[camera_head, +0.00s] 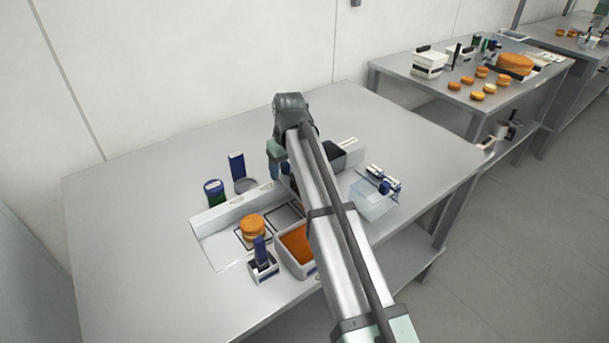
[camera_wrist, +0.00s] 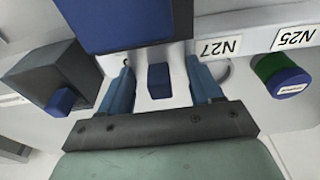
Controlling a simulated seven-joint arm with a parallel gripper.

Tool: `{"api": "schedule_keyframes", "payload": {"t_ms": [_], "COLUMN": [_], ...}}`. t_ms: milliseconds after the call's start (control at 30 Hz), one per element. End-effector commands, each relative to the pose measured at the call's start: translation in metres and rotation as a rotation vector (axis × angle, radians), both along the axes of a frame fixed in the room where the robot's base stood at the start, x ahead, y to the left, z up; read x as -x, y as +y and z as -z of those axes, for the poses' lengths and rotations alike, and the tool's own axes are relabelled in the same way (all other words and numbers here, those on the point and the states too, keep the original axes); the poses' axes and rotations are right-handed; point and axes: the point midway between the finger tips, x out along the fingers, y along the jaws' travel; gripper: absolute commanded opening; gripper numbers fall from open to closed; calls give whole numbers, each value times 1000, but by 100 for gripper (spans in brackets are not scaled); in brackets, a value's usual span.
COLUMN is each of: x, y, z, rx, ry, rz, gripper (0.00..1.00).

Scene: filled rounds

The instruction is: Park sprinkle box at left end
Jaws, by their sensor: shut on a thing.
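My gripper (camera_wrist: 160,90) is shut on a blue-and-white thing (camera_wrist: 125,22), which I take to be the sprinkle box. Its large blue face fills the top of the wrist view, and a small blue block (camera_wrist: 160,80) shows between the fingers. In the head view my arm hides most of the held thing, at the middle of a long white rail (camera_head: 232,208). The rail's left end is bare on top. Labels N27 (camera_wrist: 219,48) and N25 (camera_wrist: 296,38) show upside down in the wrist view.
Behind the rail stand a green jar with a blue lid (camera_head: 214,192) and a tall blue piece (camera_head: 237,165) by a grey disc. In front are an orange round stack (camera_head: 252,227), a blue-handled caddy (camera_head: 263,266) and an orange-filled tub (camera_head: 298,245). A clear bin (camera_head: 373,205) stands right. The table's left side (camera_head: 120,230) is free.

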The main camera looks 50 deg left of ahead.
Motion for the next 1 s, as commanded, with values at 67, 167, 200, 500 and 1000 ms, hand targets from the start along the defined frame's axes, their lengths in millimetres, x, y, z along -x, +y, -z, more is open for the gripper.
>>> {"api": "schedule_keyframes", "payload": {"t_ms": [67,167,200,500,1000], "x": [6,11,13,30,58], "y": [0,0,0,0,0], "z": [0,0,0,0,0], "rx": [-1,-1,-1,-1,-1], "ry": [1,1,1,1,0], "rz": [-2,-2,-1,-2,-3], "gripper": [47,47,47,47,47]}}
